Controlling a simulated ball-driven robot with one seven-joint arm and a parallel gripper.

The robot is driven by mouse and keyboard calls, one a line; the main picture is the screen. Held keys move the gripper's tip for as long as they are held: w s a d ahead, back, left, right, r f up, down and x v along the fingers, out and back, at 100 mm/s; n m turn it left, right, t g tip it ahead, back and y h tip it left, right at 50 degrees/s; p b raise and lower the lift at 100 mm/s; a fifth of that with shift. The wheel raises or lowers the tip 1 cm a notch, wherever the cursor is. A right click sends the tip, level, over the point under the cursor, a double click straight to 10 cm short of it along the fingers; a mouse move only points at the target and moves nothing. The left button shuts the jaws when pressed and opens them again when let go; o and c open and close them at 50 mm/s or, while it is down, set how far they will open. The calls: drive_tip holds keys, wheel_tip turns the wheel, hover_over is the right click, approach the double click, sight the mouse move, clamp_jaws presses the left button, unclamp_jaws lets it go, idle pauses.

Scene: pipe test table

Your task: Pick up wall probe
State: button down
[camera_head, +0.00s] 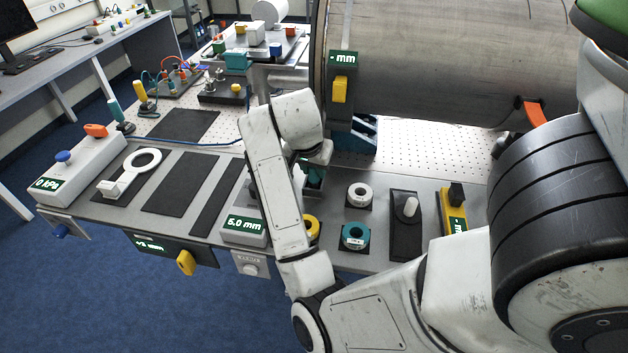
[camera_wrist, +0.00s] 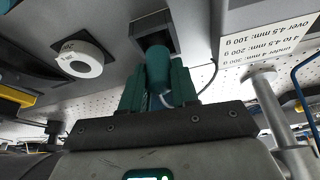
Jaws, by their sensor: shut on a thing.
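The wall probe (camera_wrist: 157,66) is a teal cylinder with a cable at its side, seen in the wrist view. My gripper (camera_wrist: 158,85) has its teal fingers shut on it, one on each side. The probe's far end is at a dark square recess (camera_wrist: 152,24) in the grey surface; I cannot tell whether it still touches there. In the head view my gripper (camera_head: 313,174) is low over the table behind my arm, which hides most of the probe. A grey box reading 5.0 mm (camera_head: 245,228) stands just left of my arm.
A large grey pipe (camera_head: 450,65) lies behind, with a gauge reading "- mm" (camera_head: 343,75) at its left end. White (camera_head: 359,194) and teal (camera_head: 354,236) tape rolls and a yellow tool (camera_head: 453,211) sit to the right. A white ring handle (camera_head: 132,172) lies left.

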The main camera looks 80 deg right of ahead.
drive_tip(key=shift+r, duration=0.1)
drive_tip(key=shift+r, duration=0.4)
drive_tip(key=r, duration=0.1)
drive_tip(key=r+p, duration=0.1)
drive_tip(key=r, duration=0.1)
drive_tip(key=shift+a, duration=0.2)
drive_tip(key=s+a+r+p, duration=0.3)
drive_tip(key=s+a+r, duration=0.3)
drive_tip(key=a+r, duration=0.3)
drive_tip(key=a, duration=0.3)
drive_tip(key=shift+s, duration=0.2)
drive_tip(key=c, duration=1.5)
unclamp_jaws()
clamp_jaws()
